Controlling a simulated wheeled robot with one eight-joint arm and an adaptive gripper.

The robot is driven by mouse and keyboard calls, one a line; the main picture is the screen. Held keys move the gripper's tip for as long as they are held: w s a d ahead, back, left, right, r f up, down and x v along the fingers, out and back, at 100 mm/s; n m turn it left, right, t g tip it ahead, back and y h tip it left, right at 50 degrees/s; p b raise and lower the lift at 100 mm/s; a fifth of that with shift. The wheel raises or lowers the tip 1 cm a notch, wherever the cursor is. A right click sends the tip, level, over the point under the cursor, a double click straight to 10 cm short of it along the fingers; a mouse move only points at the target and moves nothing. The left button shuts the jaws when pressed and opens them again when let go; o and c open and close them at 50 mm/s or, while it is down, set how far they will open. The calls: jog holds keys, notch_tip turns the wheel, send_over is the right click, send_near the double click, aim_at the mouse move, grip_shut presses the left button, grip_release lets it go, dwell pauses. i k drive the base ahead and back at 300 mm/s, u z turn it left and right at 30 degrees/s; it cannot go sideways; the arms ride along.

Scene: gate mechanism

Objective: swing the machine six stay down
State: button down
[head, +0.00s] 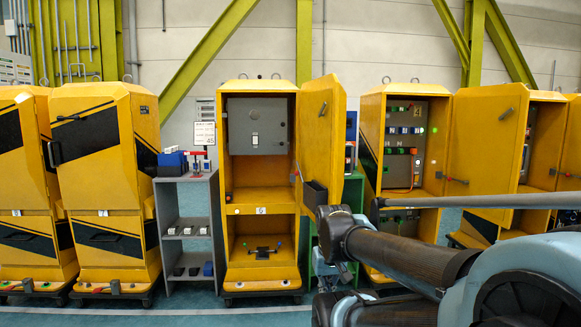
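A yellow cabinet (234,200) stands in the middle, with a white plate (261,210) on its crossbar whose mark is too small to read surely. Its door (315,135) is swung open to the right. A small red-tipped lever (299,171) shows at the opening by the door; I cannot tell if this is the stay. A grey panel (257,126) fills the upper bay. A dark bracket with a handle (263,252) sits in the lower bay. My arm reaches in from the lower right, in front of the door's lower right. I cannot make out my gripper.
A grey shelf (187,231) with small boxes stands left of the cabinet. Closed yellow cabinets (101,150) stand further left. Another open cabinet (372,150) and its door (482,135) stand right. Floor (170,311) shows clear in front at left.

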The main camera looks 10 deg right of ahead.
aim_at(296, 173)
jog(key=i, duration=0.9)
jog(key=z, duration=0.05)
